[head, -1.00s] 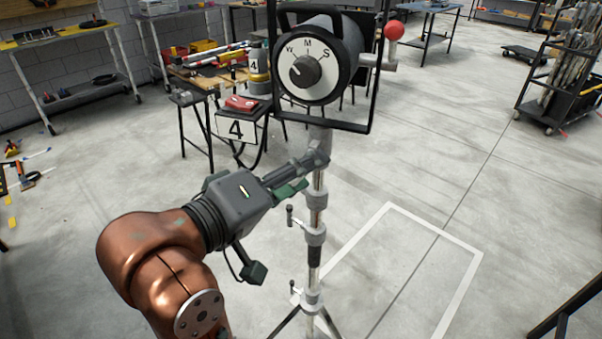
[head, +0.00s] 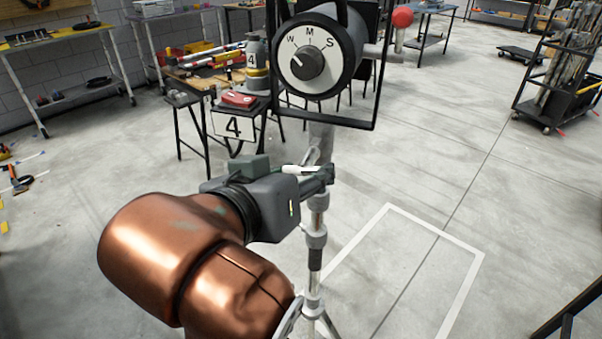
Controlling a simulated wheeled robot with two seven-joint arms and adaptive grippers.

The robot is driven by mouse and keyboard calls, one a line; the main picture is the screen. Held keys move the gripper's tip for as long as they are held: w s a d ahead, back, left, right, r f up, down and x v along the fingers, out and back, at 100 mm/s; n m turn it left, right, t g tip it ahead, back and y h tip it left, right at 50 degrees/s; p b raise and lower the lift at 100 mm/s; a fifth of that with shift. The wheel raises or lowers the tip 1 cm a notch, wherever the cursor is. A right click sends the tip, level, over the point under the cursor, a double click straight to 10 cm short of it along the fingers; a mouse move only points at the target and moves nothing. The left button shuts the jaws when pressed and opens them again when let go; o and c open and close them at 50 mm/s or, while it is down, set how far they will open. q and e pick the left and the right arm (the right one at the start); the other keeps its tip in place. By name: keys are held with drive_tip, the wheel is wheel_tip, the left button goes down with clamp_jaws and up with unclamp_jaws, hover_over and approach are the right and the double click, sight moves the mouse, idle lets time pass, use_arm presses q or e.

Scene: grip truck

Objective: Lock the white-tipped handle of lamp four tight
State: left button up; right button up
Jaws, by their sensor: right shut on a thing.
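Lamp four (head: 320,52) has a dial marked W, M and S and a black yoke, and stands on a grey metal stand (head: 316,237). The white-tipped handle (head: 299,169) shows at the stand just below the yoke, its white tip pointing left. My right gripper (head: 322,177) is at this handle and shut on it; the fingers hide part of the handle and its joint. How tight the handle is cannot be seen. My left gripper is not in view.
A red ball knob (head: 402,16) sticks out right of the lamp. A black cart (head: 560,104) stands at right.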

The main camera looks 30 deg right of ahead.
drive_tip(key=shift+m, duration=0.3)
idle(0.4)
drive_tip(key=o, duration=1.2)
drive_tip(key=v, duration=1.2)
